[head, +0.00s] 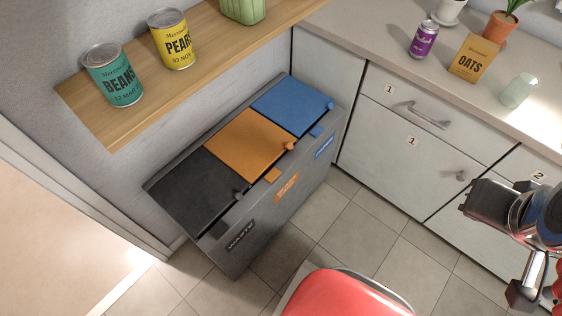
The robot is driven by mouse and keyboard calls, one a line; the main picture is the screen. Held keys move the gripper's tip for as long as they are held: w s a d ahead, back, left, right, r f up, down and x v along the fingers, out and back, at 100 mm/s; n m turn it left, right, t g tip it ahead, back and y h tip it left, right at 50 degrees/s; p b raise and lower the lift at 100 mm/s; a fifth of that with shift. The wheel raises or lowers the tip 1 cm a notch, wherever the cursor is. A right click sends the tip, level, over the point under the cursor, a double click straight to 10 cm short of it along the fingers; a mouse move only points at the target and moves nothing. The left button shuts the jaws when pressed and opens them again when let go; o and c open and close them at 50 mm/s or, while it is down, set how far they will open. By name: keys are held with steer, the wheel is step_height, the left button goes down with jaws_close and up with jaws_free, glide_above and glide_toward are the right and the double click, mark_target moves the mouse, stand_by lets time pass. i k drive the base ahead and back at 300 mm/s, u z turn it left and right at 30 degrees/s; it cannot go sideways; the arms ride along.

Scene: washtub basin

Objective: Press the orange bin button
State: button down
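The orange bin lid (248,145) is the middle one of three lids on a grey bin unit (262,215), and it lies shut. A small orange tab (272,175), which looks like the button, sits on the unit's front rim. A rounded orange knob (290,146) sits at the lid's front right corner. An orange label (286,188) is on the front face below. My gripper (490,250) is at the right edge, partly cut off, far right of the bins and touching nothing visible. Its fingers are not clear enough to tell open from shut.
A blue lid (290,104) and a black lid (196,190) flank the orange one. A wooden shelf (205,50) with cans hangs above left. Drawers (435,115) and a counter stand right. A red seat (345,294) is in front; tiled floor (375,230) lies between.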

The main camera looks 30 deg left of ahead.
mark_target(274, 173)
steer(key=z, duration=0.05)
steer(key=i, duration=1.05)
steer(key=u, duration=4.4)
